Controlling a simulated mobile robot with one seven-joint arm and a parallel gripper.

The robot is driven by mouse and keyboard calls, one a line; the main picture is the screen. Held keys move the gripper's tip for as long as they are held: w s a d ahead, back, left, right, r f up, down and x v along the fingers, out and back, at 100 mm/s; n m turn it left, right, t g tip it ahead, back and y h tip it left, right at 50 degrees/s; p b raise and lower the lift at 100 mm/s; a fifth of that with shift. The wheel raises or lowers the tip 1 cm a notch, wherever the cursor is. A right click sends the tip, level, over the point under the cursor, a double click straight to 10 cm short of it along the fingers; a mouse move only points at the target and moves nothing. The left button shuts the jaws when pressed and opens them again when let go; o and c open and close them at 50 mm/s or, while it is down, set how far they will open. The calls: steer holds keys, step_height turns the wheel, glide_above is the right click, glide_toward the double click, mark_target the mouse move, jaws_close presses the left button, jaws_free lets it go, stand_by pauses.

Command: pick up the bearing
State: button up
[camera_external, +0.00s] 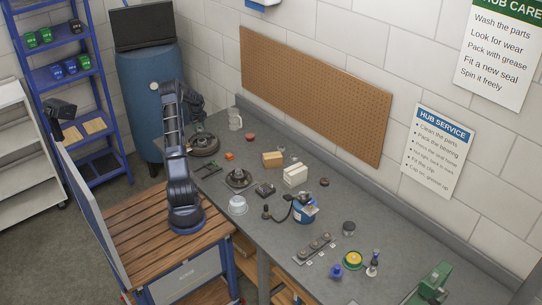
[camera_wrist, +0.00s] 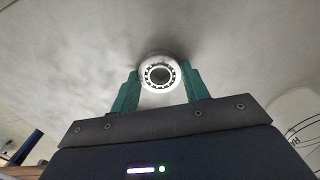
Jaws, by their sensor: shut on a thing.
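The bearing (camera_wrist: 147,78) is a small silver ring with rollers around a dark centre hole. In the wrist view it sits between the tips of the two green fingers. My gripper (camera_wrist: 161,88) is shut on it, with a finger on each side. A pale grey surface lies behind it, with a soft shadow around the bearing; I cannot tell how far apart they are. In the external view my arm bends over toward the bench's far left end, and the bearing cannot be made out there.
The grey workbench (camera_external: 290,262) holds a dark hub (camera_external: 238,180), a white box (camera_external: 295,177), a cardboard box (camera_external: 272,160), a blue can (camera_external: 303,211), a clear dome (camera_external: 237,205) and a green vise (camera_external: 432,285). A clear jug (camera_external: 235,119) stands near the wall.

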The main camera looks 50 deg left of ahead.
step_height(320, 180, up, 20)
steer(key=w+d+f+n, duration=0.25)
steer(key=w+d, duration=0.55)
steer(key=d, duration=0.4)
steer(key=w+d+f+n, duration=0.1)
steer(key=w+d+n, duration=0.2)
steer(key=w+d, duration=0.75)
step_height(320, 180, up, 4)
steer(key=m, duration=1.8)
glide_above(310, 170)
step_height(310, 170, down, 20)
steer(key=shift+f, duration=0.15)
steer(key=shift+f, duration=0.1)
